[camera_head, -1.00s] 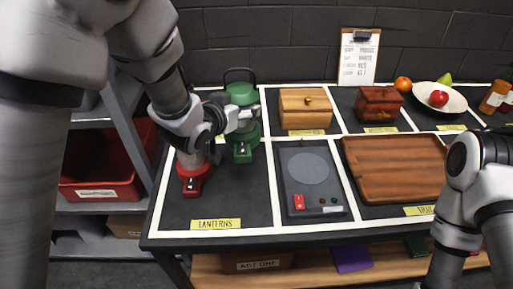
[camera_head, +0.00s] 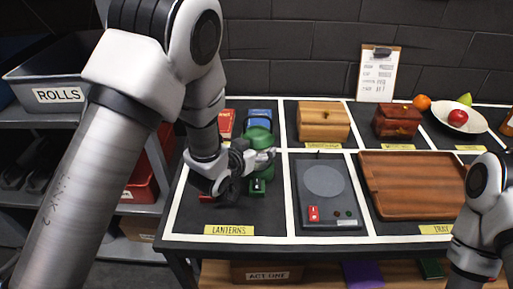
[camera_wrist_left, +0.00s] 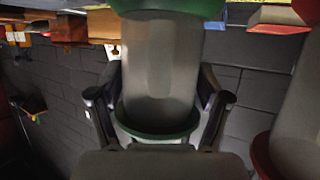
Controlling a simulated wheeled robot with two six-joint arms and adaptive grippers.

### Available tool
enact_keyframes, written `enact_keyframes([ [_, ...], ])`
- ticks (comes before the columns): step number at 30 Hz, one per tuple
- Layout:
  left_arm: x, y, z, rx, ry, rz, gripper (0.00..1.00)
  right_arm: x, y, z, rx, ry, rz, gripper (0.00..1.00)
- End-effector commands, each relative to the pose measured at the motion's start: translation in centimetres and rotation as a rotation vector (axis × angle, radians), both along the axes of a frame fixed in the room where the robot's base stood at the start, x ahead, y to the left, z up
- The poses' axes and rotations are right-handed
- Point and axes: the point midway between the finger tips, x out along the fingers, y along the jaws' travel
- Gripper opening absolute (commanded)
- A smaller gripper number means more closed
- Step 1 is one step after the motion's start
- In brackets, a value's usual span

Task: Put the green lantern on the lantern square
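The green lantern (camera_head: 262,143) is upright over the lantern square (camera_head: 270,218), the black area with the yellow LANTERNS label. I cannot tell whether its base touches the mat. My left gripper (camera_head: 266,160) is around its middle. In the left wrist view the fingers lie against both sides of the clear glass (camera_wrist_left: 160,65), between green end parts. A red lantern (camera_wrist_left: 298,140) shows at the right edge there. In the head view it is mostly hidden behind my left gripper. My right gripper is out of view; only my right arm shows.
A red item (camera_head: 226,120) and a blue item (camera_head: 258,115) stand behind the lantern square. To its right lie a grey panel with a red switch (camera_head: 325,208) and a wooden tray (camera_head: 410,180). Wooden boxes (camera_head: 322,122) stand at the back.

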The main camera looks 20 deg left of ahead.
Motion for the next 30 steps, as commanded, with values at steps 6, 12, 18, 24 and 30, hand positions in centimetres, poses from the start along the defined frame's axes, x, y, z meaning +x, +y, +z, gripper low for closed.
enact_keyframes([
  [6,0.0,0.0,0.0,0.0,0.0,0.0,0.96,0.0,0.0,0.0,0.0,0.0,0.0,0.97],
  [12,0.0,0.0,0.5,0.0,0.0,0.0,0.96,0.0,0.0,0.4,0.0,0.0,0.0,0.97],
  [18,-3.2,0.7,0.5,0.0,0.005,0.002,0.96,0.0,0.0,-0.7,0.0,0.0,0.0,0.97],
  [24,-8.5,1.8,1.8,-0.004,0.011,0.001,0.96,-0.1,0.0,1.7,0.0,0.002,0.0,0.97],
  [30,-11.0,2.3,1.9,-0.003,0.009,-0.001,0.96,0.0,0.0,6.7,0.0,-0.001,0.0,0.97],
])
